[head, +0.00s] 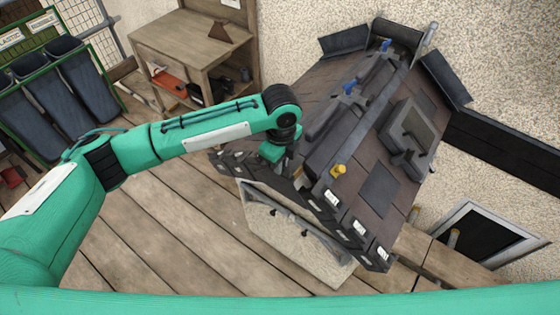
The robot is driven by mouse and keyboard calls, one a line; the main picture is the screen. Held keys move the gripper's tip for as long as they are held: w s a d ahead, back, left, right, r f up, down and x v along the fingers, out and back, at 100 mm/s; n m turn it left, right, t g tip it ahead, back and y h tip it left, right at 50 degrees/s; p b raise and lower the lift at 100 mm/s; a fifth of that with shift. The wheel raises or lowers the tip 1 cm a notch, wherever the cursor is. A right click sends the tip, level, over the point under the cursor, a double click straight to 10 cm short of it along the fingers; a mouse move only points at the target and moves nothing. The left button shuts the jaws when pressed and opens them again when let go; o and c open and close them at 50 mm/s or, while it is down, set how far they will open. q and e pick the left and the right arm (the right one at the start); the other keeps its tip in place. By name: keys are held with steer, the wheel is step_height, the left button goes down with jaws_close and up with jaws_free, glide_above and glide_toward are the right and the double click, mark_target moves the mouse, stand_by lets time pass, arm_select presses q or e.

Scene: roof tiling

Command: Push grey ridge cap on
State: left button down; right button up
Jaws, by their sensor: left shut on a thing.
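My left gripper (281,160) comes in from the left and is at the near left side of the model roof, by the lower end of the ridge. It is shut on a dark grey piece, which looks like the grey ridge cap (291,167); the gripper hides most of it. Whether it touches the ridge cannot be told. Long dark grey ridge pieces (325,117) run up the roof beyond the gripper. Blue fittings (348,89) stand along this line. My right gripper is not in view.
A grey-framed skylight (411,130) stands up from the right slope. A wooden workbench (185,40) stands at the back left, with dark bins (85,85) further left. Open plank floor (170,225) lies in front.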

arm_select(q)
steer(key=shift+w+d, duration=0.2)
steer(key=shift+w, duration=0.05)
stand_by(0.4)
steer(key=shift+w+d, duration=0.2)
steer(key=shift+w, duration=0.05)
stand_by(0.3)
steer(key=shift+w+d+p, duration=0.15)
steer(key=shift+w+p, duration=0.1)
steer(key=shift+p, duration=0.05)
steer(key=shift+w+d, duration=0.2)
steer(key=shift+w, duration=0.1)
stand_by(0.4)
steer(key=shift+w+d, duration=0.25)
steer(key=shift+w, duration=0.05)
steer(key=shift+w+d, duration=0.1)
stand_by(0.8)
